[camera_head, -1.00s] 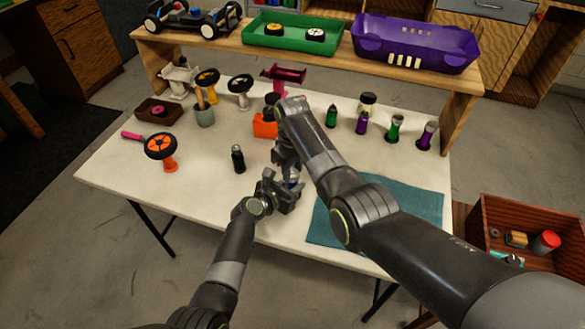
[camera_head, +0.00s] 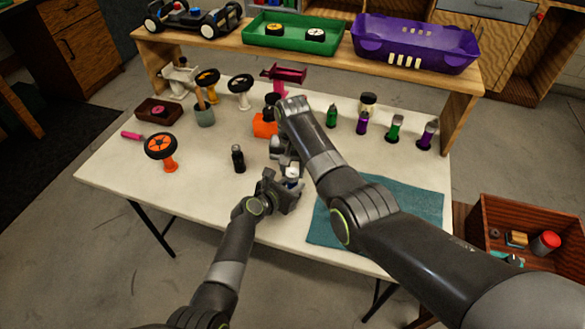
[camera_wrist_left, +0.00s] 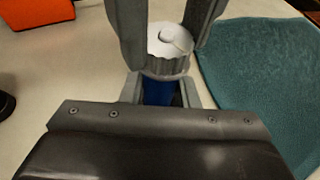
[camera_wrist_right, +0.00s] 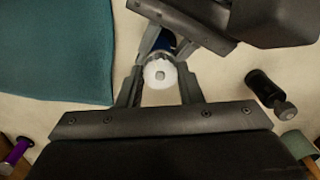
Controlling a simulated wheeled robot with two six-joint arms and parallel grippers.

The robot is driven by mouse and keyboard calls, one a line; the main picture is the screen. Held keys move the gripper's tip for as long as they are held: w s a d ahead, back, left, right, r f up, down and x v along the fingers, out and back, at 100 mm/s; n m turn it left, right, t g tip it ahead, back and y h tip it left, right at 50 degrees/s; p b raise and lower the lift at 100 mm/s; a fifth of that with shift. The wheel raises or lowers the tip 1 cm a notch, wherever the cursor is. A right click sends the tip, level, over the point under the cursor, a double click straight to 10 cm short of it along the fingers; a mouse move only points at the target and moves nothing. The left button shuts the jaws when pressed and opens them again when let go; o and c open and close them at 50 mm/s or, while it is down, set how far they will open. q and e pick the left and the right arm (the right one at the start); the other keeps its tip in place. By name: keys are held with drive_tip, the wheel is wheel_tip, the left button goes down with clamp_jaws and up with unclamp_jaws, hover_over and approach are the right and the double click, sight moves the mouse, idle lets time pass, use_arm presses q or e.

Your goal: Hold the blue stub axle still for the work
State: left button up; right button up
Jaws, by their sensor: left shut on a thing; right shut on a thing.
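The blue stub axle (camera_wrist_left: 160,92) is clamped upright between the fingers of my left gripper (camera_wrist_left: 162,95); only a short blue part shows. A white ridged cap (camera_wrist_left: 168,48) sits on its upper end, and it also shows in the head view (camera_head: 292,173). My right gripper (camera_wrist_right: 160,88) is shut around the white cap from the other side. In the right wrist view, a bit of the blue axle (camera_wrist_right: 166,41) shows behind the cap. In the head view, my left gripper (camera_head: 284,186) is low over the table's front half, with the right gripper (camera_head: 286,160) against it.
A teal mat (camera_head: 400,215) lies right of the grippers. A dark shock-like part (camera_head: 238,158) and an orange block (camera_head: 265,126) stand nearby. Several green and purple parts stand at the right. A wooden shelf (camera_head: 345,66) with a green tray (camera_head: 270,43) and purple tub (camera_head: 415,45) spans the back.

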drive_tip(key=m, duration=0.7)
drive_tip(key=shift+w+d, duration=0.1)
drive_tip(key=m, duration=0.7)
drive_tip(key=shift+m, duration=0.3)
drive_tip(key=m, duration=0.4)
drive_tip(key=shift+m, duration=0.3)
drive_tip(key=m, duration=0.4)
drive_tip(key=shift+m, duration=0.4)
drive_tip(key=o, duration=1)
